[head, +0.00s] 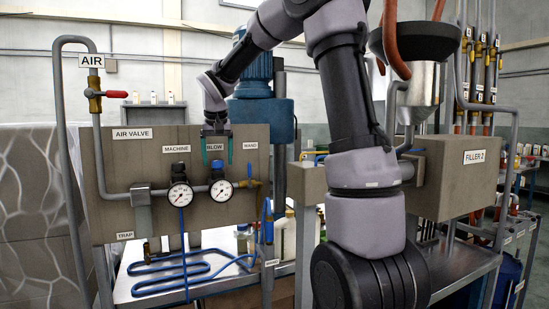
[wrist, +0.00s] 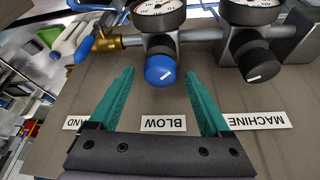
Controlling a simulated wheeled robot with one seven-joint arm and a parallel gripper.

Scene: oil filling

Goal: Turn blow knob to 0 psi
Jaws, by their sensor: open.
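The blow knob (wrist: 160,70) is a blue round knob with a short white mark, above the BLOW label in the wrist view. In the head view the blue knob (head: 217,164) shows just above the right-hand gauge. My gripper (wrist: 160,75) is open, with its two teal fingers on either side of the knob in the picture and gaps on both sides. In the head view my gripper (head: 217,155) is in front of the panel at the BLOW label. The blow gauge (head: 221,190) has a white dial; its needle is too small to read.
The black machine knob (wrist: 258,63) and its gauge (head: 180,194) are close beside the blow knob. A brass wand fitting (head: 250,183) is on the other side. The panel (head: 110,185) backs them. A blue hose (head: 165,268) lies on the table below.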

